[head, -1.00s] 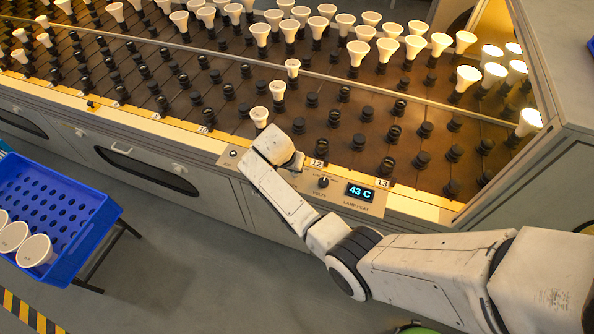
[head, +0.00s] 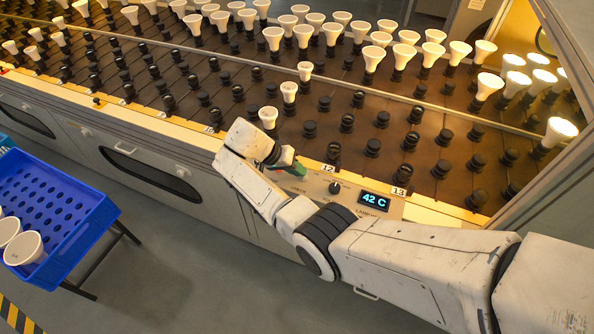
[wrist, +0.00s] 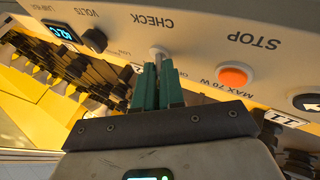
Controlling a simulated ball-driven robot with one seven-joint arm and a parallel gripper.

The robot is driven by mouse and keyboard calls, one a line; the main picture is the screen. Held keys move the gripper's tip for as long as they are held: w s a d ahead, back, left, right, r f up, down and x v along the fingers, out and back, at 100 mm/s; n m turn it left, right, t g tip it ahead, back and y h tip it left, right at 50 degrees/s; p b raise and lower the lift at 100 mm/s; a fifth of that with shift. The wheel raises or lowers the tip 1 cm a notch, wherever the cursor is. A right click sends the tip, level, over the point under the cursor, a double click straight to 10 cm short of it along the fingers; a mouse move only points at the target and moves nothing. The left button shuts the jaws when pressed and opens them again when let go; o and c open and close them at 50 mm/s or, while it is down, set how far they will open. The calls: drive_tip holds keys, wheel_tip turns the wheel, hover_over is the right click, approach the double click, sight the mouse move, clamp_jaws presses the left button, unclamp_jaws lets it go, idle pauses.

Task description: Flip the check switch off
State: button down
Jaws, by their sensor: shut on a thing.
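The check switch (wrist: 156,53) is a small pale metal lever on the control panel, beside the word CHECK, in the wrist view. My gripper (wrist: 158,76) has green fingers closed around the lever, one on each side. In the head view my gripper (head: 298,169) reaches the panel's edge, and its wrist hides the switch there. Which way the lever is tilted is hard to tell.
An orange STOP button (wrist: 233,77) and a black volts knob (wrist: 95,39) flank the switch. The lamp display (head: 374,201) reads 42 C. Bulbs (head: 269,117) stand in sockets behind the panel. A blue crate (head: 92,226) is at left.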

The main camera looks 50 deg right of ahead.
drive_tip(key=c, duration=1.5)
unclamp_jaws()
drive_tip(key=shift+f, duration=0.1)
drive_tip(key=v, duration=1.1)
drive_tip(key=shift+d+b, duration=0.1)
drive_tip(key=shift+b, duration=0.2)
drive_tip(key=shift+s+f, duration=0.1)
